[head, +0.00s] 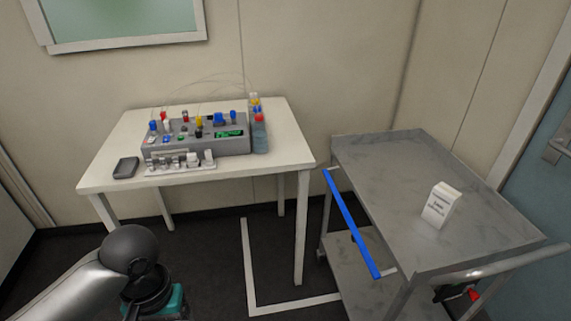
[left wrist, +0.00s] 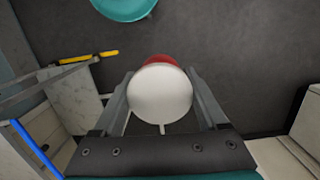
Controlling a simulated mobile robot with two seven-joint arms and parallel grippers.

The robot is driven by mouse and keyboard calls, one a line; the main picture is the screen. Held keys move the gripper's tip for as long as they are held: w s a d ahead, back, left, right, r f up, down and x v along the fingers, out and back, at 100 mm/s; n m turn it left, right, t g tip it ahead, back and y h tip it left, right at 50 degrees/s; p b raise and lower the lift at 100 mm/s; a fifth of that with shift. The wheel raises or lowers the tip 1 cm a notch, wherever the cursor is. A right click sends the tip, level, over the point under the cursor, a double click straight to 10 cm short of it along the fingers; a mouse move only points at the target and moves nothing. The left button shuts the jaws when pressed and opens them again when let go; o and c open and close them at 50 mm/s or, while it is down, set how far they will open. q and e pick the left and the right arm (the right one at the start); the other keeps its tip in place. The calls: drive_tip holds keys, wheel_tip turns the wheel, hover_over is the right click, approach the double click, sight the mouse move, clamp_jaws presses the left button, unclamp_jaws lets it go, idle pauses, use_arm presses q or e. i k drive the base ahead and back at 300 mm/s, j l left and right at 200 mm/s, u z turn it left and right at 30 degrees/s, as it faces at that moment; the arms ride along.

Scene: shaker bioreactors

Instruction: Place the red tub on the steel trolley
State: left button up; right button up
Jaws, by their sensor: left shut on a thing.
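My left gripper (left wrist: 160,78) is shut on the red tub (left wrist: 160,60), seen in the left wrist view. A round white top (left wrist: 160,95) faces the camera and hides most of the red body. In the head view my left arm comes in at the lower left; its fingers and the tub are out of sight there. The steel trolley (head: 385,165) stands at the right, apart from the arm. Its grey top carries one small white labelled box (head: 441,205) towards the right, with bare surface around it. My right gripper is in neither view.
A white table (head: 110,150) at the back left holds a grey bioreactor unit (head: 195,141), a vial rack (head: 180,165) and a dark handheld device (head: 126,167). A blue bar (head: 352,225) runs along the trolley's left edge. Dark floor lies between table and trolley.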

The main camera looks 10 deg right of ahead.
sight(406, 187)
drive_tip(key=i+l+z, duration=0.1)
drive_tip(key=i+z, duration=0.6)
drive_tip(key=i+j+z, duration=0.2)
drive_tip(key=i+z, duration=0.15)
drive_tip(key=i, duration=0.15)
drive_tip(key=i+z, duration=0.1)
drive_tip(key=z, duration=1.6)
